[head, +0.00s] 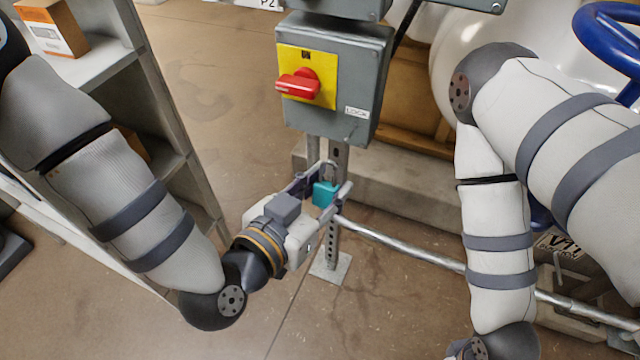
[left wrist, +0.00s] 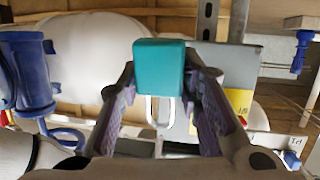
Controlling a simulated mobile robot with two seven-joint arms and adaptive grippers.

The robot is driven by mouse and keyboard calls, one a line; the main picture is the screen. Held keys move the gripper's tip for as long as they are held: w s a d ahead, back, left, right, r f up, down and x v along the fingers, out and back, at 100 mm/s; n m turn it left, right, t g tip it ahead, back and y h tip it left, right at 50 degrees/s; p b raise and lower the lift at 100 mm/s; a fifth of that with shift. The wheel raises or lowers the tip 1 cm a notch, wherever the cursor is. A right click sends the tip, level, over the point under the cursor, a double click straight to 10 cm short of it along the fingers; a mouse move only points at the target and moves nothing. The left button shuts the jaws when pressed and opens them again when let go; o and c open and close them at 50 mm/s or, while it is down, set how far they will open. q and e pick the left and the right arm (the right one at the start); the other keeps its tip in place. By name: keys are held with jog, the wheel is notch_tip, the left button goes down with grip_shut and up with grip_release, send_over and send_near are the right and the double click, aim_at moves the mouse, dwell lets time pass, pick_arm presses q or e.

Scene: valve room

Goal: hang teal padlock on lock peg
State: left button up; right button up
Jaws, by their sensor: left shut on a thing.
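My left gripper (head: 330,188) is shut on the teal padlock (head: 324,194), in front of the metal post below the grey switch box (head: 332,124). In the left wrist view the padlock (left wrist: 160,68) sits between the two fingers, with its pale shackle (left wrist: 160,111) pointing down in that picture. In the head view the shackle stands up from the body. The lock peg (head: 350,139) seems to be the small stub under the LOCK label (head: 357,111); nothing shows hanging there. The padlock is below it and apart from it. My right gripper is outside the views.
The box carries a red handle (head: 299,84) on a yellow plate (head: 318,70). A grey shelf (head: 95,62) with a cardboard box (head: 50,26) stands at the left. A pipe (head: 400,244) runs right from near the post. A blue valve wheel (head: 590,45) is at the upper right.

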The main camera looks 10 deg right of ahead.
pick_arm(q)
jog(key=w+d, duration=0.1)
jog(key=w+b, duration=0.1)
jog(key=w+d, duration=0.1)
jog(key=w, duration=0.1)
jog(key=shift+d+f, duration=0.15)
jog(key=shift+d, duration=0.2)
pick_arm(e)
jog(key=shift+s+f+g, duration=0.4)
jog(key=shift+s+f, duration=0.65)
pick_arm(q)
jog(key=shift+w+d, duration=0.2)
jog(key=shift+w, duration=0.05)
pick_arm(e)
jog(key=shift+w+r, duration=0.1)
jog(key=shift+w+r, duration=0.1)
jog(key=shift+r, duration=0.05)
pick_arm(q)
jog(key=shift+w+f, duration=0.1)
jog(key=shift+w+d, duration=0.45)
jog(key=shift+w, duration=0.15)
jog(key=shift+w+d, duration=0.1)
jog(key=shift+w+d+f, duration=0.1)
jog(key=shift+w+d, duration=0.2)
jog(key=shift+w, duration=0.2)
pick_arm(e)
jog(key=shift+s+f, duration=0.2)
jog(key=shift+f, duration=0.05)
